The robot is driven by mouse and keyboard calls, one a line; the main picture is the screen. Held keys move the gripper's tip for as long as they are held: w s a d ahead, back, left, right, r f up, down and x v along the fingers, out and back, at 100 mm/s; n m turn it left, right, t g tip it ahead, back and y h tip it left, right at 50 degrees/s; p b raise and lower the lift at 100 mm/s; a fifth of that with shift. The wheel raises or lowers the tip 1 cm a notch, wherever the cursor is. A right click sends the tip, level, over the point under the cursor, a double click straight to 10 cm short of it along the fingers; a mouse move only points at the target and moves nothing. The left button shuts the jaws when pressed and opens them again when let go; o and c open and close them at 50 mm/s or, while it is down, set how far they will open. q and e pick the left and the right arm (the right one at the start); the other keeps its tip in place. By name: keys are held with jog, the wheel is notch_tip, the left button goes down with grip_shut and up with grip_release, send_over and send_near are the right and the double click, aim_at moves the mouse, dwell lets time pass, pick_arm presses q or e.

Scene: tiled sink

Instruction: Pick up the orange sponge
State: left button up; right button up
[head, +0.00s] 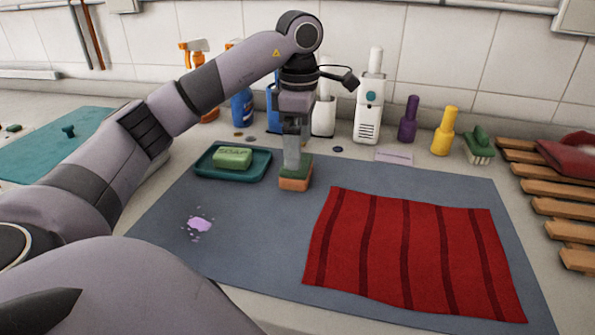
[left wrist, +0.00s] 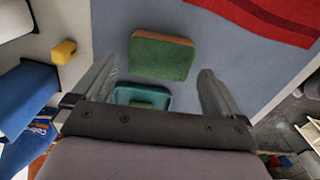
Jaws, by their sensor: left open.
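The orange sponge (head: 294,183) has a green top layer and lies on the blue-grey mat (head: 250,260), right of the soap dish. In the left wrist view the sponge (left wrist: 161,56) shows its green face and an orange edge, ahead of and between the two fingers. My left gripper (head: 292,160) points down at the sponge in the head view; its fingers hide part of the green top. In the left wrist view the left gripper (left wrist: 158,80) is open with nothing between its fingertips. Contact with the sponge cannot be told. My right gripper is not in view.
A teal dish (head: 208,172) with green soap (head: 233,158) stands close left of the sponge. Bottles and a white dispenser (head: 368,108) line the wall behind. A red striped cloth (head: 410,250) lies at right. A purple spill (head: 199,224) marks the mat's left.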

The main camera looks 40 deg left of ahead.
pick_arm(q)
jog(key=f, duration=0.5)
jog(key=shift+s+a, duration=0.1)
jog(key=shift+s, duration=0.1)
jog(key=c, duration=0.6)
jog(key=shift+c, duration=0.2)
notch_tip(320, 180, up, 20)
jog(key=p, duration=0.7)
jog(key=shift+p, duration=0.35)
